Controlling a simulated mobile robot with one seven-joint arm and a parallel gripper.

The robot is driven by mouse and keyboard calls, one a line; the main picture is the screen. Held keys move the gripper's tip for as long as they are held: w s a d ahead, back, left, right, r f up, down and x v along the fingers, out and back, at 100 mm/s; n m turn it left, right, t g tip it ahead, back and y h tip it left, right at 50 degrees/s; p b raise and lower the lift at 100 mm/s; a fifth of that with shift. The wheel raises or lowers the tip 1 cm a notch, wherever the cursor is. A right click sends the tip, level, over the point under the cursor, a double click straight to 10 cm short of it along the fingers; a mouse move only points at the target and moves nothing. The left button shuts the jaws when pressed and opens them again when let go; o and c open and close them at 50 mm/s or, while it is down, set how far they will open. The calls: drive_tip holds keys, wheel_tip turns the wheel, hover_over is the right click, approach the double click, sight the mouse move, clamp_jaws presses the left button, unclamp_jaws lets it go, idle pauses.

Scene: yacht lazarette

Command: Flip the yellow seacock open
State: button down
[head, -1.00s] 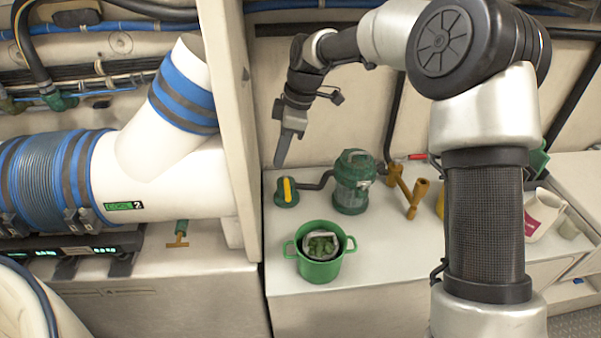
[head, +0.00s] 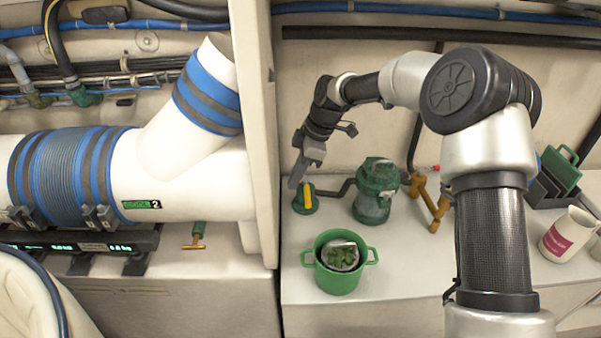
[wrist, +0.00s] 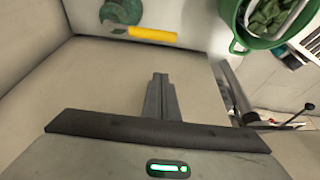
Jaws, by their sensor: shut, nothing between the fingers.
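The yellow seacock handle (head: 308,196) sits on a round green valve body (head: 301,208) on the white counter, just right of the partition. In the wrist view the yellow handle (wrist: 152,35) lies crosswise beyond the fingertips, with the green body (wrist: 122,12) partly cut off at the top edge. My gripper (head: 294,184) is beside the handle on its left and slightly above in the head view. In the wrist view my gripper (wrist: 160,78) has its fingers together and empty, with a visible gap to the handle. I cannot tell its exact height over the counter.
A green strainer (head: 375,192) with a dark hose stands right of the seacock. A green two-handled pot (head: 340,275) stands in front. Brass-coloured fittings (head: 430,203) and a white jug (head: 568,235) are farther right. The white partition (head: 257,120) is close on the left.

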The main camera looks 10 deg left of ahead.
sight(307, 194)
wheel_tip(307, 194, down, 6)
drive_tip(key=d, duration=0.2)
drive_tip(key=shift+w+r+b, duration=0.2)
drive_tip(key=shift+w+b, duration=0.05)
drive_tip(key=shift+b, duration=0.1)
drive_tip(key=shift+d, duration=0.1)
